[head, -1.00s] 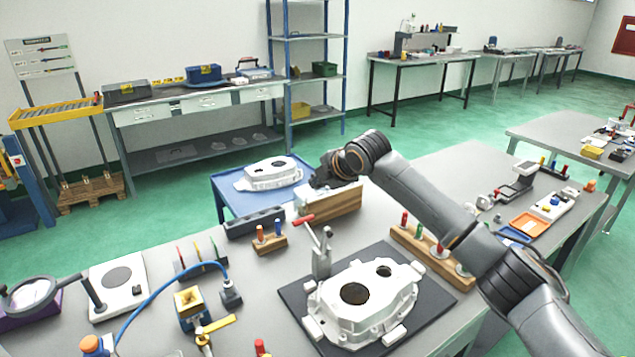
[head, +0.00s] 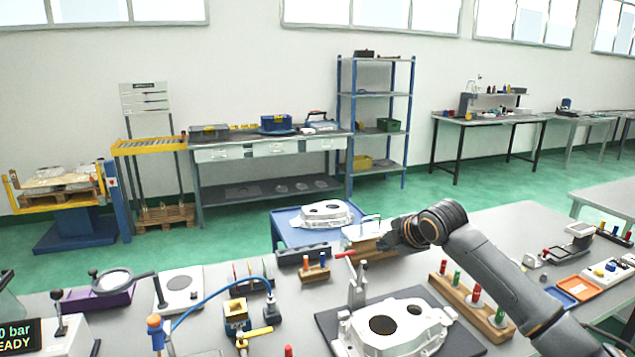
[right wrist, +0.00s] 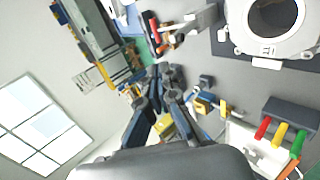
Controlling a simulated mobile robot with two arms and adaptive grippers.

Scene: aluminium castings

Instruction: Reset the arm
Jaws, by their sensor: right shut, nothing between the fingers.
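My right arm comes in from the lower right in the head view. Its gripper (head: 392,236) is above the back edge of the workbench, in front of a wooden block with a pale top (head: 368,243). In the right wrist view the gripper (right wrist: 166,72) has its fingers together with nothing between them. A white aluminium casting (head: 398,328) lies on a dark mat (head: 459,343) on the bench, apart from the gripper. It also shows in part in the right wrist view (right wrist: 264,43). My left gripper is in neither view.
A second casting (head: 327,213) sits on a blue cart (head: 290,231) behind the bench. A red-handled clamp (head: 356,282) stands beside the mat. A wooden rack with coloured plugs (head: 470,302) lies under my right arm. A magnifier (head: 112,281) and a blue hose (head: 205,302) are at left.

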